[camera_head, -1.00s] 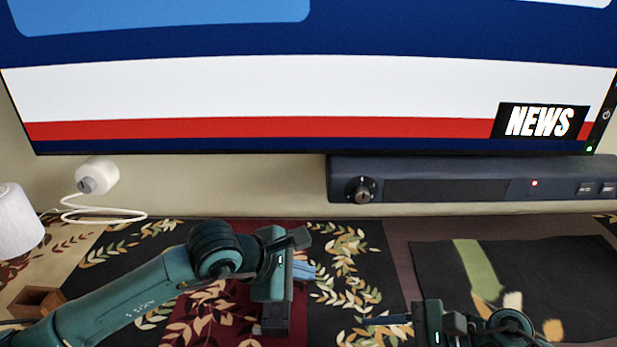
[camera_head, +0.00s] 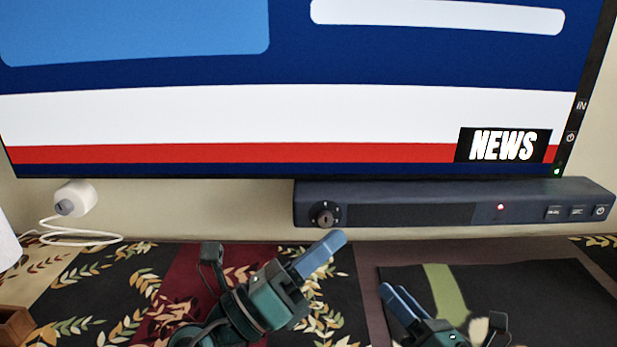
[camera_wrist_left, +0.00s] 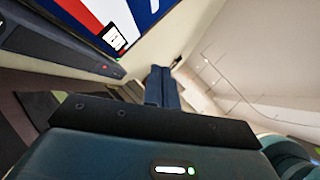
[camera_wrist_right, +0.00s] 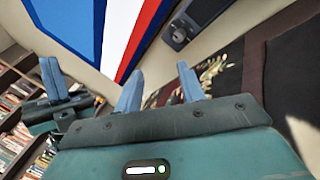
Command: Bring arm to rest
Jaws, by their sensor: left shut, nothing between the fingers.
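My left gripper (camera_head: 320,254) is above the patterned cloth in the head view, with its blue fingers pointing up and right. Its fingers are together and empty in the left wrist view (camera_wrist_left: 160,86). My right gripper (camera_head: 404,301) is low in the head view, right of the left one, with its fingers pointing up and left. In the right wrist view (camera_wrist_right: 158,88) its two fingers stand apart with nothing between them. The left gripper also shows at the left of that view (camera_wrist_right: 50,76). The two grippers are apart.
A large screen (camera_head: 300,115) fills the back, with a dark soundbar (camera_head: 410,213) below it. A white round device (camera_head: 75,198) with a cable is at the left. A wooden box (camera_head: 14,327) is at the lower left edge.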

